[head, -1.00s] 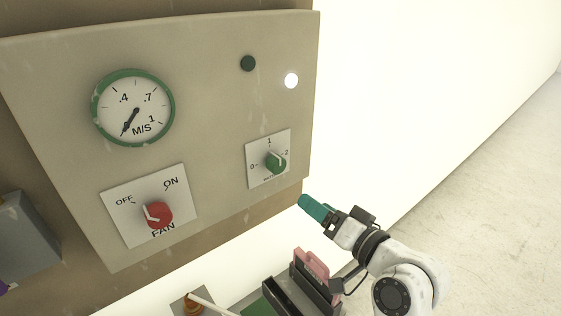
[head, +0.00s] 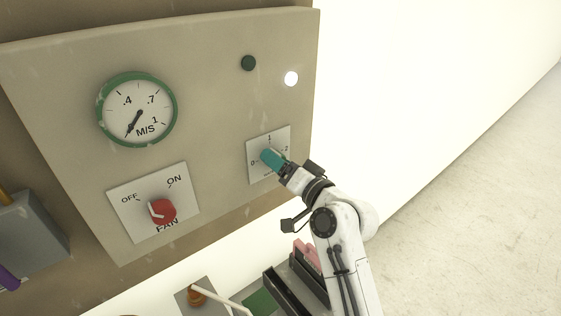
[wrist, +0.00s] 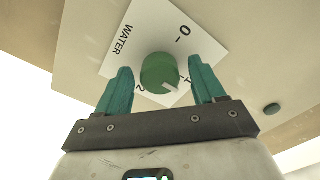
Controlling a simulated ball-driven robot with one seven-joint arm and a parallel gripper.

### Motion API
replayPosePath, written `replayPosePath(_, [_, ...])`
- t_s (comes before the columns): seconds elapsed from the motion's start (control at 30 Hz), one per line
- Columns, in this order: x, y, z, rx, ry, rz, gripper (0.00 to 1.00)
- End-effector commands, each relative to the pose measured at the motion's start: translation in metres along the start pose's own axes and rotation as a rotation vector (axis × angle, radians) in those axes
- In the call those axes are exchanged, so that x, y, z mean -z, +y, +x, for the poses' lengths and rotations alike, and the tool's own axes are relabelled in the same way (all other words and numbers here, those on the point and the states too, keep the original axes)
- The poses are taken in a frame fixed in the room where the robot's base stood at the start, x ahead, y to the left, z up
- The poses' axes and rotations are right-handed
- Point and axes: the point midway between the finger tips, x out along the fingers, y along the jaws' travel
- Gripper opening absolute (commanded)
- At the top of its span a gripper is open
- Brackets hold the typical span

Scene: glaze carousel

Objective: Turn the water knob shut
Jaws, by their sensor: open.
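The water knob (wrist: 160,72) is a round green knob on a white plate (wrist: 150,28) marked WATER, 0, 1 and 2. Its pale pointer mark faces between the 1 and the 2 in the wrist view. My gripper (wrist: 158,70) is open, with one teal finger on each side of the knob. I cannot tell whether the fingers touch it. In the head view my gripper (head: 268,158) is in front of the plate (head: 283,138) and hides most of the knob.
A red FAN knob (head: 162,211) and a green-rimmed gauge (head: 137,109) are to the left on the same panel (head: 215,100). A dark lamp (head: 248,63) and a lit white lamp (head: 291,78) sit above. A grey box (head: 30,235) stands at far left.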

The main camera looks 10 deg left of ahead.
Motion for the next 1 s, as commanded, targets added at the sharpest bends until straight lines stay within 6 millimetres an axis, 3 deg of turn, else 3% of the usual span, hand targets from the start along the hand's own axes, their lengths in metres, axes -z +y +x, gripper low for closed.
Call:
replayPosePath(0.3, [-0.0002, -0.0001, 0.0019, 0.000, 0.000, 0.000, 0.68])
replayPosePath(0.87, [0.0000, -0.0002, 0.0017, 0.000, 0.000, 0.000, 0.14])
replayPosePath(1.0, [-0.0003, 0.0000, 0.0017, 0.001, 0.000, -0.003, 0.13])
